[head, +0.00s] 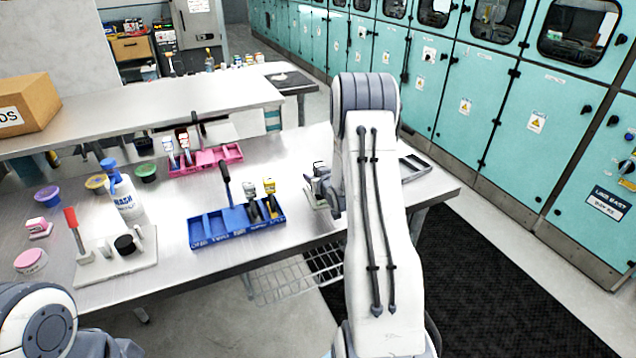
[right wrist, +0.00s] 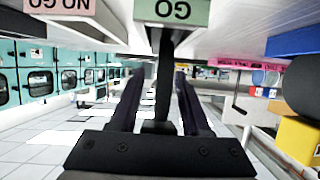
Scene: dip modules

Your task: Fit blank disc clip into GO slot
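In the right wrist view, a green GO label (right wrist: 172,12) shows upside down at the top, beside a pink NO GO label (right wrist: 62,6). A dark narrow piece (right wrist: 165,62), perhaps the clip's handle, runs from just below the GO label toward my palm. My right gripper (right wrist: 160,88) has its fingers on either side of this piece, with gaps visible on both sides. The slot and any disc end are hidden. My left gripper is out of frame.
A blue compartment tray (head: 215,236) with upright tools, one yellow-topped (head: 270,187), stands left of my right arm. A pink tray (head: 208,157), a spray bottle (head: 121,190) and a white board (head: 115,266) lie farther left. A dark tray (head: 412,165) sits right.

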